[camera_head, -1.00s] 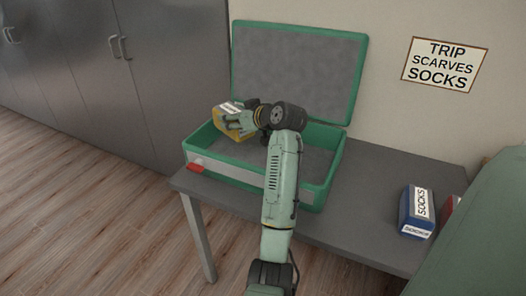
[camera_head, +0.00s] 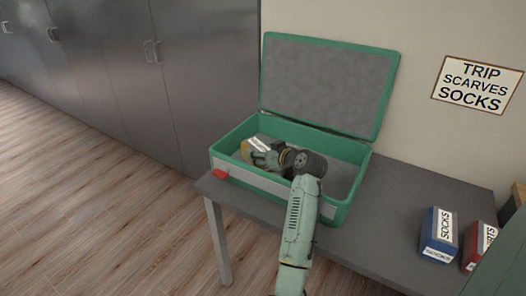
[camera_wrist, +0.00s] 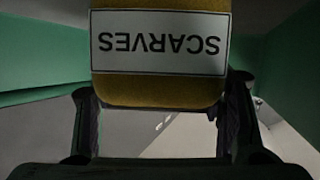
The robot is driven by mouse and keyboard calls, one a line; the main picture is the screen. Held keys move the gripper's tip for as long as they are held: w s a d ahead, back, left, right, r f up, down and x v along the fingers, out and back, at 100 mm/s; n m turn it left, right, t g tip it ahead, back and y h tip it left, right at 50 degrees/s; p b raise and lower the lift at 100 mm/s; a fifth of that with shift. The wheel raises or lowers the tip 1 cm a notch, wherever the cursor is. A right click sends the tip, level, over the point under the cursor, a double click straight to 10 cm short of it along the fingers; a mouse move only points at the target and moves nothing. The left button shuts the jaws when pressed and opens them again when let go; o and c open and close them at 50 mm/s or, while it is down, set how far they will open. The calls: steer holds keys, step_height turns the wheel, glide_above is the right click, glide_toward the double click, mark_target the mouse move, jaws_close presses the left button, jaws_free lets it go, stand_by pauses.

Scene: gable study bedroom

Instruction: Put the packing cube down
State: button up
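The packing cube is mustard yellow with a white label (camera_head: 260,142), and it is low inside the left part of the open green suitcase (camera_head: 352,207). In the wrist view the cube (camera_wrist: 160,88) fills the upper middle, and its label reads SCARVES upside down. My gripper (camera_wrist: 160,110) has one dark finger at each side of the cube, close against its edges, and looks shut on it. In the head view my gripper (camera_head: 258,154) reaches down into the suitcase. The cube's underside is hidden, so I cannot tell whether it touches the suitcase floor.
The suitcase stands on a grey table (camera_head: 395,235), its lid (camera_head: 325,85) upright against the wall. A blue SOCKS cube (camera_head: 439,235) and a red cube (camera_head: 478,246) stand at the table's right. A wall sign (camera_head: 477,85) reads TRIP SCARVES SOCKS. Grey cabinets (camera_head: 205,80) are at left.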

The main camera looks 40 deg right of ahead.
steer(key=shift+o, duration=0.9)
steer(key=b+v, duration=0.2)
steer(key=v, duration=0.5)
steer(key=shift+s+r, duration=0.15)
steer(key=shift+s, duration=0.15)
